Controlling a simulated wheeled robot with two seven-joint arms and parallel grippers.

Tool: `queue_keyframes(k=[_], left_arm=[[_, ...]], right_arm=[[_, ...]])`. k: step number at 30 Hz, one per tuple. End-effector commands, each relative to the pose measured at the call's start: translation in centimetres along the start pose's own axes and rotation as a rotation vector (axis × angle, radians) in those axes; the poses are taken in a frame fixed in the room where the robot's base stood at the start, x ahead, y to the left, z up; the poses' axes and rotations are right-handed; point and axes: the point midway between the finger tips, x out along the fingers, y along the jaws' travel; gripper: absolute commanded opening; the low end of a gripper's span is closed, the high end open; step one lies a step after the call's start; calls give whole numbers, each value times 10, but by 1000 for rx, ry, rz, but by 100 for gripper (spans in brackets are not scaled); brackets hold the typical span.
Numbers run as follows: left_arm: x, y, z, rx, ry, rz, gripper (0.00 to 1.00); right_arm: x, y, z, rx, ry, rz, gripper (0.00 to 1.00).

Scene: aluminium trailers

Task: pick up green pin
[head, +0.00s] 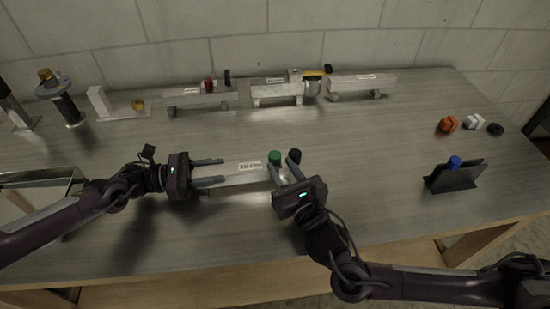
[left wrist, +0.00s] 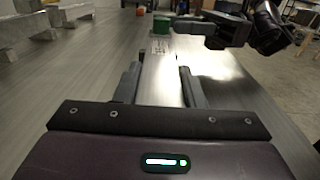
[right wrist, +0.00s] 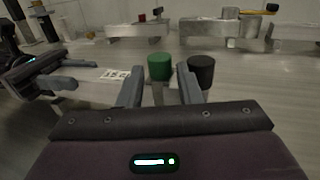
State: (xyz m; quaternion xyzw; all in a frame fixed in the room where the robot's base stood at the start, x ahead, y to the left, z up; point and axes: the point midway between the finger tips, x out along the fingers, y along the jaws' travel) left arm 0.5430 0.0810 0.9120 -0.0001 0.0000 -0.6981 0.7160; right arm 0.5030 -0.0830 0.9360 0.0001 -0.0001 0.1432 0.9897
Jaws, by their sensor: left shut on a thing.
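The green pin (head: 274,157) stands upright at the right end of a silver aluminium trailer (head: 250,176) with a white label. It also shows in the right wrist view (right wrist: 159,66) and the left wrist view (left wrist: 161,24). My left gripper (head: 222,171) is shut on the trailer's left part, with a finger along each side. My right gripper (head: 282,168) is open and close to the green pin. In the right wrist view the pin appears between the two fingertips, just beyond them; whether they touch it I cannot tell.
A black pin (head: 294,155) stands just right of the green one, near my right fingertips. More trailers (head: 203,96) stand along the back. A dark holder with a blue pin (head: 455,162) and an orange part (head: 448,124) are at the right. The right middle of the table is clear.

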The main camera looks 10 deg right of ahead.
Motion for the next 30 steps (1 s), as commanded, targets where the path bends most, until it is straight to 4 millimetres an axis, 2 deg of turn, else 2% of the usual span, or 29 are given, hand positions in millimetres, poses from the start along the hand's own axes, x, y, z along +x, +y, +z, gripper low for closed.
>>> queue_keyframes(k=[4,12,19,26,30], left_arm=[[0,0,-1,-2,1,0,7],[0,0,-1,-2,1,1,7],[0,0,-1,-1,1,1,7],[0,0,-1,-1,1,1,7],[0,0,-1,-1,1,1,7]], right_arm=[[18,0,0,-1,-2,0,32],[22,0,0,0,0,0,32],[21,0,0,0,0,0,4],[21,0,1,0,0,0,4],[22,0,16,3,-3,-1,4]])
